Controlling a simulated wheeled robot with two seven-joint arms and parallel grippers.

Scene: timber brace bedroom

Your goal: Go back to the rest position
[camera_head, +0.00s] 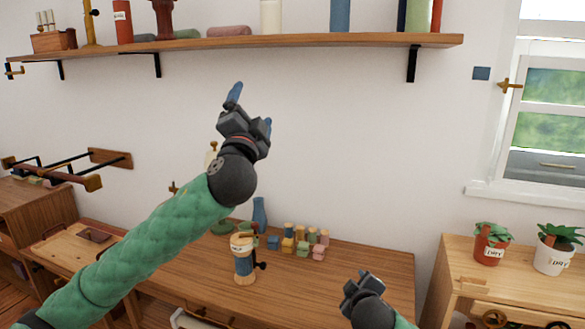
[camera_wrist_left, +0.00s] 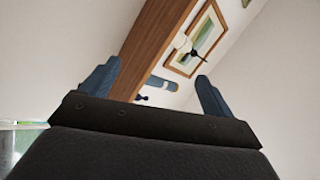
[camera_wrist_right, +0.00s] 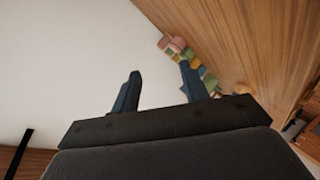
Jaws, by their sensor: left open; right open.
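My left gripper (camera_head: 252,104) is raised in front of the white wall, just below the long shelf. Its two blue fingers stand apart with nothing between them; the left wrist view shows the open gripper (camera_wrist_left: 157,90) with the shelf's underside beyond. My right gripper (camera_head: 365,283) is low at the front right of the wooden desk, partly cut off by the lower edge. In the right wrist view the gripper (camera_wrist_right: 158,92) is open and empty, with wall and desk beyond its fingers.
The wall shelf (camera_head: 300,41) carries bottles and rolls. On the desk (camera_head: 350,262) stand a blue-and-wood grinder (camera_head: 243,262), a blue vase (camera_head: 260,212) and several coloured blocks (camera_head: 303,246). At right, a cabinet (camera_head: 455,257) holds two potted plants (camera_head: 491,247). A wall rack (camera_head: 110,158) juts out at left.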

